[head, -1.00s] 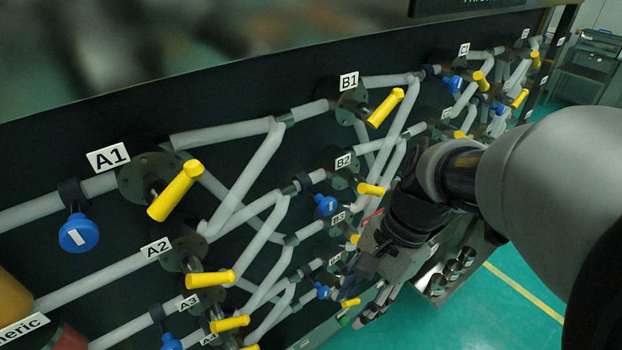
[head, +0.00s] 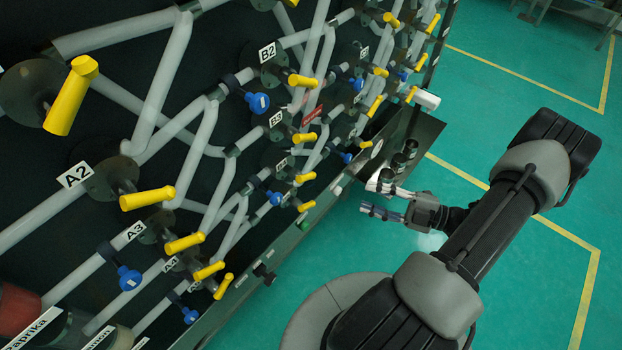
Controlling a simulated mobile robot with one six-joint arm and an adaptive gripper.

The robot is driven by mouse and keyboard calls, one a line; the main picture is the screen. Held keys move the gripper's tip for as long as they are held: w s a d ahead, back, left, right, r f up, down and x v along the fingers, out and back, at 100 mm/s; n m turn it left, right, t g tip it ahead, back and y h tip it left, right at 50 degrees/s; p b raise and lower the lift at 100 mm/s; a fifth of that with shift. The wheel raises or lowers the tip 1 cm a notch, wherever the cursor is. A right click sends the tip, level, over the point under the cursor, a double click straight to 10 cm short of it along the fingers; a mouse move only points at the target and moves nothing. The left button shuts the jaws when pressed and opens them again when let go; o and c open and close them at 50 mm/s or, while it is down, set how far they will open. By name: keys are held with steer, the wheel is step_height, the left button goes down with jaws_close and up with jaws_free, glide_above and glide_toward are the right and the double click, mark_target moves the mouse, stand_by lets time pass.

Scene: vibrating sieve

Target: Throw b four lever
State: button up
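The B4 lever (head: 305,177) is a small yellow handle on the dark panel, beside a small white label that I read as B4. It points right and slightly up. The B3 lever (head: 304,137) is above it, and another yellow lever (head: 306,206) is below it. My gripper (head: 369,199) is to the right of the B4 lever, with its fingers pointing left toward the panel. The two fingers are apart, with nothing between them. It appears clear of every lever.
Grey pipes and blue knobs (head: 258,102) surround the levers. The A levers, such as A2 (head: 147,198), are at the left. A dark shelf with black cylinders (head: 405,150) juts out just above my gripper. The green floor (head: 500,110) is open at the right.

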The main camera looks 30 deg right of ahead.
mark_target(309, 179)
steer(key=b+x, duration=0.3)
steer(key=x, duration=1.4)
steer(key=shift+w+f, duration=0.15)
steer(key=shift+w, duration=0.1)
steer(key=shift+c, duration=0.2)
jaws_close()
